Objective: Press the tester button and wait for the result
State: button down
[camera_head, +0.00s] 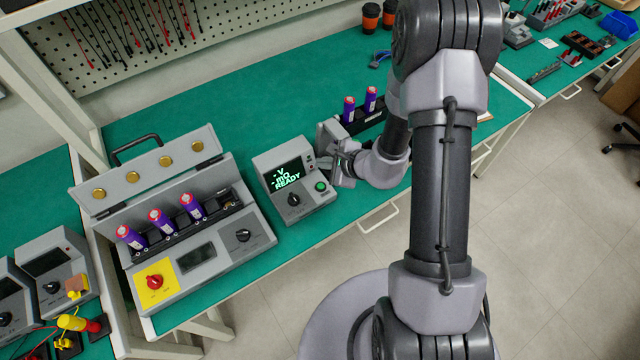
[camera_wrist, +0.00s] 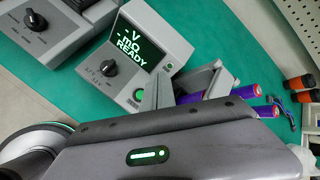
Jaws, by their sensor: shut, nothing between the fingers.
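The grey tester (camera_head: 275,165) stands on the green bench. Its screen shows dashes before "V" and "mΩ" and the word READY in green; the same text shows in the wrist view (camera_wrist: 134,48). Its round green button (camera_head: 321,186) is at the right of its front panel, beside a black knob. The button also shows in the wrist view (camera_wrist: 139,95). My gripper (camera_head: 340,165) is shut and empty, close beside the tester's right side. In the wrist view its fingers (camera_wrist: 163,92) lie just right of the button. I cannot see contact with it.
A larger grey unit (camera_head: 205,262) with an open lid stands left, holding several purple cells and a red knob on a yellow plate. A black rack (camera_head: 362,124) with two purple cells stands behind my gripper. Orange-black cups (camera_head: 370,18) stand farther back. The bench behind the tester is clear.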

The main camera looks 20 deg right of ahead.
jog(key=b, duration=0.5)
send_over(323, 188)
notch_tip(323, 188, down, 8)
jog(key=shift+r, duration=0.1)
jog(key=shift+f+b, duration=0.4)
jog(key=shift+b, duration=0.05)
dwell(1.3)
jog(key=shift+f+b, duration=0.4)
jog(key=shift+b, duration=0.25)
jog(key=shift+f+b, duration=0.4)
jog(key=shift+b, duration=0.1)
dwell(0.3)
dwell(0.4)
jog(key=shift+r+p, duration=0.4)
jog(key=shift+r, duration=0.45)
jog(key=shift+r, duration=0.1)
